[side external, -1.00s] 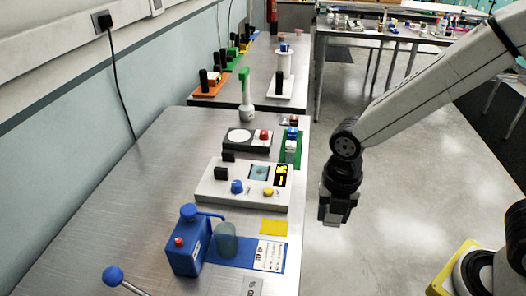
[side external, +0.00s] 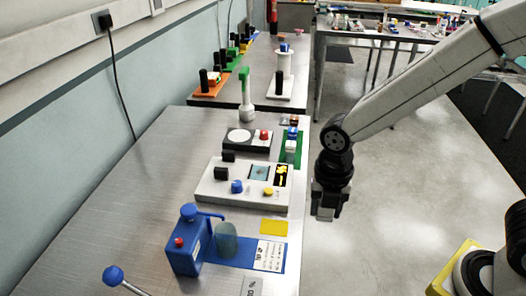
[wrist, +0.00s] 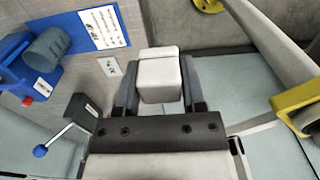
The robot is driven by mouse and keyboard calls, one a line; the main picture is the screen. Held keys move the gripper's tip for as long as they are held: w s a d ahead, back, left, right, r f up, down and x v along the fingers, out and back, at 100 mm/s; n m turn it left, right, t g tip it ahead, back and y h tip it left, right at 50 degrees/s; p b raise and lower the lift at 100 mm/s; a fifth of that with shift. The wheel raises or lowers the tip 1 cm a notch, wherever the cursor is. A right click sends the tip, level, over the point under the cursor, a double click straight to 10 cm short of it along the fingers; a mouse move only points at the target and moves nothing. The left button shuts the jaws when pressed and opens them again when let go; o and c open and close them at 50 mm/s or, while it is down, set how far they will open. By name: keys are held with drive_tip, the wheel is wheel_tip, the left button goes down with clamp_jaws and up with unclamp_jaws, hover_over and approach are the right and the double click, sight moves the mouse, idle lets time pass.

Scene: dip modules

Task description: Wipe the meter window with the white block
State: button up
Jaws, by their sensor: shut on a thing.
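My gripper (side external: 326,214) hangs beside the table's right edge in the side view, over the floor. In the wrist view my gripper (wrist: 160,88) is shut on the white block (wrist: 160,72), which sits between its two fingers. The block is hard to make out in the side view. The meter window (side external: 259,172) is a pale greenish pane on the white panel (side external: 215,190), to the left of my gripper and apart from it. A black and yellow label sits to its right.
The panel carries black blocks, a blue knob (side external: 237,187) and a yellow button (side external: 268,191). A blue dispenser (side external: 187,245) and grey-green cup (side external: 226,240) stand nearer on a blue mat (side external: 238,262). A yellow pad (side external: 273,227) lies between. A green-topped handle (side external: 245,95) stands behind.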

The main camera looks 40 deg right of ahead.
drive_tip(key=w+d+f, duration=0.1)
drive_tip(key=w+f, duration=0.1)
drive_tip(key=w, duration=2.4)
drive_tip(key=shift+d, duration=0.1)
drive_tip(key=shift+f, duration=0.1)
